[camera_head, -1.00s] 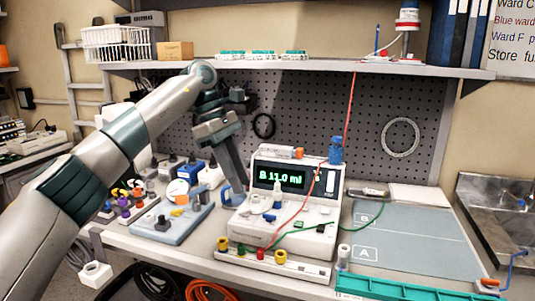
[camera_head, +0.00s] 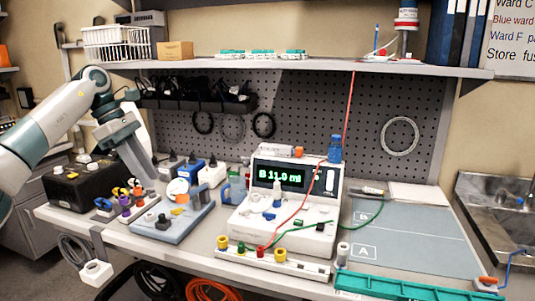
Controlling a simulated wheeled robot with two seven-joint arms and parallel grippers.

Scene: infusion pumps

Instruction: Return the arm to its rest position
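My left arm comes in from the left edge, bends at a joint near the back wall and points its gripper (camera_head: 146,178) down over the left part of the bench. The gripper is apart from the infusion pump, and nothing shows held in it. Its fingers overlap in this view, so I cannot tell if they are open or shut. The infusion pump (camera_head: 294,160) stands mid-bench, its green display reading "B 11.0 ml". My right gripper is not in view.
A dark box (camera_head: 85,185) and a blue-grey board with knobs (camera_head: 172,222) are near my gripper. A red line rises from the pump past the shelf (camera_head: 300,68). The grey mat marked A and B (camera_head: 415,235) is clear at right. A green tray (camera_head: 400,287) lies at the front.

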